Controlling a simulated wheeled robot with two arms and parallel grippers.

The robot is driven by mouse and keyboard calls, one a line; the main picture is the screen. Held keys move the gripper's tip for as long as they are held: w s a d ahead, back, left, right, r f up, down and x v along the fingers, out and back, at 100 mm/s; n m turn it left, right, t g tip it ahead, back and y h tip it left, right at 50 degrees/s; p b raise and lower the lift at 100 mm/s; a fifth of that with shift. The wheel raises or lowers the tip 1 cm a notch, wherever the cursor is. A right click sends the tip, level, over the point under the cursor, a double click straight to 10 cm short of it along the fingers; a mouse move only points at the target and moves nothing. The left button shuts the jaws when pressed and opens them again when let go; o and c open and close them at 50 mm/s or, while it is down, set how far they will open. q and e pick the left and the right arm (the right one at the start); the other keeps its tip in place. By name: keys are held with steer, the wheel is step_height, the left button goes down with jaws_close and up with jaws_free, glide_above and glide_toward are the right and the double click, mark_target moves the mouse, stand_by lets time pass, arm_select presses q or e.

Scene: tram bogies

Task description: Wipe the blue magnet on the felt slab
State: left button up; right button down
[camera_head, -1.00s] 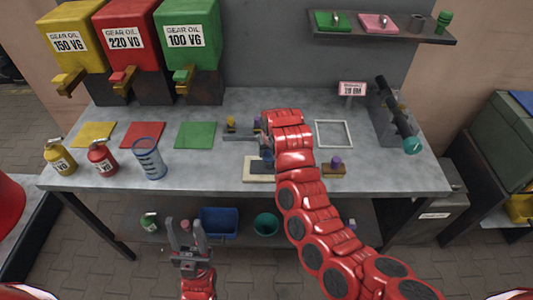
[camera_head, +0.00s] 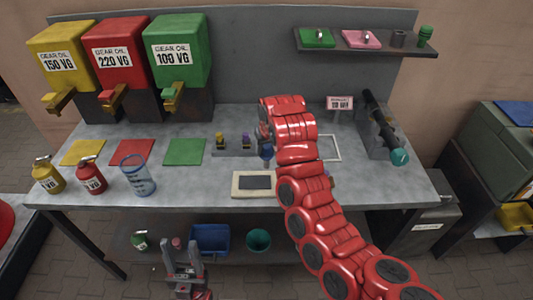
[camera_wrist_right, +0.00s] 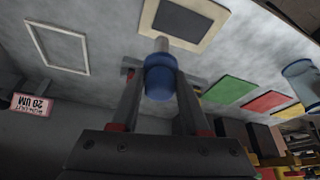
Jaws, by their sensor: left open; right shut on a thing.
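The blue magnet (camera_wrist_right: 160,78) is held between the fingers of my right gripper (camera_wrist_right: 158,92), its pale metal end pointing away from the jaws. In the head view the blue magnet (camera_head: 267,152) hangs beyond the felt slab, apart from it. The felt slab is a dark pad (camera_head: 258,182) in a cream frame (camera_head: 237,187) near the bench's front edge. In the wrist view the slab (camera_wrist_right: 184,20) lies past the magnet's tip. My right gripper (camera_head: 265,142) is partly hidden by its arm. My left gripper (camera_head: 182,245) is open and empty, low in front of the bench.
A grey rack (camera_head: 228,152) with yellow and purple knobbed pieces stands left of my right gripper. A white square frame (camera_head: 336,148) lies right of it, partly covered by my arm. Coloured mats (camera_head: 184,152), a clear beaker (camera_head: 138,180) and oil cans occupy the left.

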steer(key=shift+a, duration=0.1)
steer(key=shift+w+r, duration=0.1)
steer(key=shift+r, duration=0.4)
steer(key=shift+r+p, duration=0.9)
steer(key=shift+r, duration=2.65)
